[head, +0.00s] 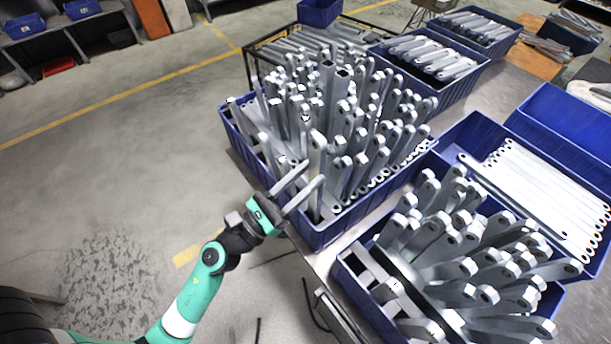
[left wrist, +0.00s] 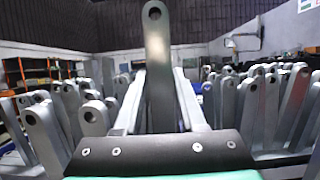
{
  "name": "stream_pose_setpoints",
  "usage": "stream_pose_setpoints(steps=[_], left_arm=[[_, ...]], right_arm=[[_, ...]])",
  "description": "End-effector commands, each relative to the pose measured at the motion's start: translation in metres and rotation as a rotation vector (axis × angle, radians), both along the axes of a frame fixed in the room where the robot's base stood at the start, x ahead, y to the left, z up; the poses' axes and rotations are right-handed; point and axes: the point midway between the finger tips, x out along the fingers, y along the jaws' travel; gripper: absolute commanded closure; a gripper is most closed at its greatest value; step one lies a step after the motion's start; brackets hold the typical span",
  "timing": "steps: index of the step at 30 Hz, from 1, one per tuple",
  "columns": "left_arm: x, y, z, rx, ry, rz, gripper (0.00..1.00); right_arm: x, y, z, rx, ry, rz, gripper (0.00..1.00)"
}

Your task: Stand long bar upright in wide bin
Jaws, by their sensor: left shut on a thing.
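A long grey bar (head: 316,152) with a holed rounded end stands about upright at the near left part of the wide blue bin (head: 250,150). My left gripper (head: 313,173) reaches in over the bin's near left wall and is shut on this bar. In the left wrist view the bar (left wrist: 157,65) rises between the two fingers (left wrist: 160,110), its hole at the top. Its lower end is hidden in the bin, so I cannot tell if it touches the floor. My right gripper is out of view.
Many upright and leaning bars crowd the wide bin around the gripper. A blue bin of leaning brackets (head: 350,275) stands at the near right, and a bin of flat-laid bars (head: 450,150) is behind it. Another bin (head: 385,52) lies farther back. Open floor (head: 110,160) is at left.

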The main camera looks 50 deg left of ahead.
Motion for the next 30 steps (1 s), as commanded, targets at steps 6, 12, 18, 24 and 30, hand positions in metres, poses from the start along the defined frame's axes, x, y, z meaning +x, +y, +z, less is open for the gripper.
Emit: stream_pose_setpoints(steps=[6,12,18,24,30], left_arm=[[0.0,0.0,-0.021,0.0,-0.002,0.0,1.0],[0.0,0.0,-0.037,0.001,-0.002,0.0,1.0],[0.0,0.0,-0.053,0.001,-0.003,-0.001,1.0],[0.0,0.0,-0.061,0.001,-0.003,-0.001,1.0],[0.0,0.0,-0.06,0.001,-0.003,-0.001,1.0]], right_arm=[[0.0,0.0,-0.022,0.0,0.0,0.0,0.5],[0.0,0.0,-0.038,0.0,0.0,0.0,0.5],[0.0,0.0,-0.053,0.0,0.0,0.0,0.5],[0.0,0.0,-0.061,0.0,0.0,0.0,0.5],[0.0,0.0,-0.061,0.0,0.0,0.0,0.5]])
